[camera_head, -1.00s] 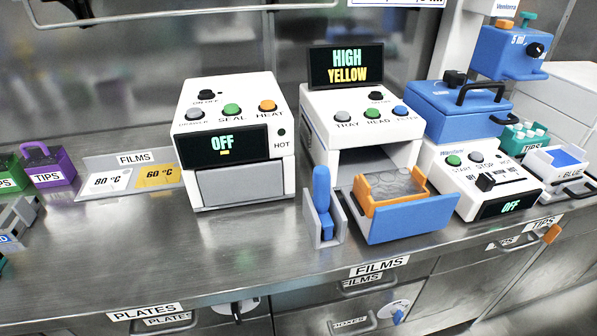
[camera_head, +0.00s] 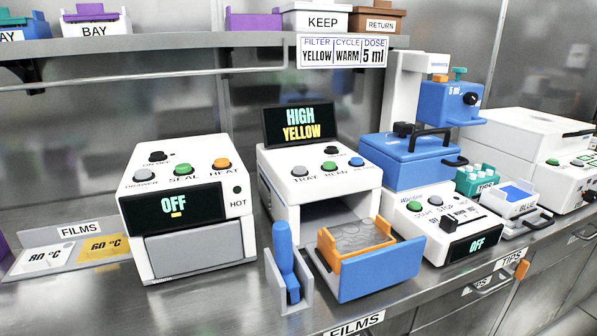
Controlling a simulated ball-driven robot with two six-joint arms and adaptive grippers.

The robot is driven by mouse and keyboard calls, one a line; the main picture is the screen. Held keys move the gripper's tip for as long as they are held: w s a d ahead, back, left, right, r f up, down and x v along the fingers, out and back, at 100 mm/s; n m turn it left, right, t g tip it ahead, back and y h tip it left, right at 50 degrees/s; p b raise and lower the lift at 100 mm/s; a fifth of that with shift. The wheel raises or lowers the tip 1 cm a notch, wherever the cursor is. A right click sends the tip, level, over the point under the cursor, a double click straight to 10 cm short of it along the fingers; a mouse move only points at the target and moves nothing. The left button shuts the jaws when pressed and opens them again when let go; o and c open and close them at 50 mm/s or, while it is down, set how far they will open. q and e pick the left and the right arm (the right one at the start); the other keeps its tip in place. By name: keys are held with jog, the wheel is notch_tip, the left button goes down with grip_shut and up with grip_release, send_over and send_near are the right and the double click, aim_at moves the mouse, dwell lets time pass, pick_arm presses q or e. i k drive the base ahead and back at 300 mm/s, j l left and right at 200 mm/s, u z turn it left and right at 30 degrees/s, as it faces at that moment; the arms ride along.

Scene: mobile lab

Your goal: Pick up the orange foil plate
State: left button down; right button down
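The orange plate (camera_head: 356,240), with a grey film-like top showing round wells, sits in the blue pulled-out tray (camera_head: 385,270) of the white reader. The reader's (camera_head: 318,177) display says HIGH YELLOW, and the slot behind the tray is open. The plate's orange rim stands above the tray's walls. Neither of my grippers is in the head view.
A blue-handled tool (camera_head: 286,262) stands in a grey holder left of the tray. The sealer (camera_head: 182,205) reads OFF. A blue-lidded device (camera_head: 412,160) and a white START/STOP unit (camera_head: 455,222) stand to the right. A shelf (camera_head: 180,57) holds bins above.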

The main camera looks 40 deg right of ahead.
aim_at(337, 244)
jog(key=z, duration=1.45)
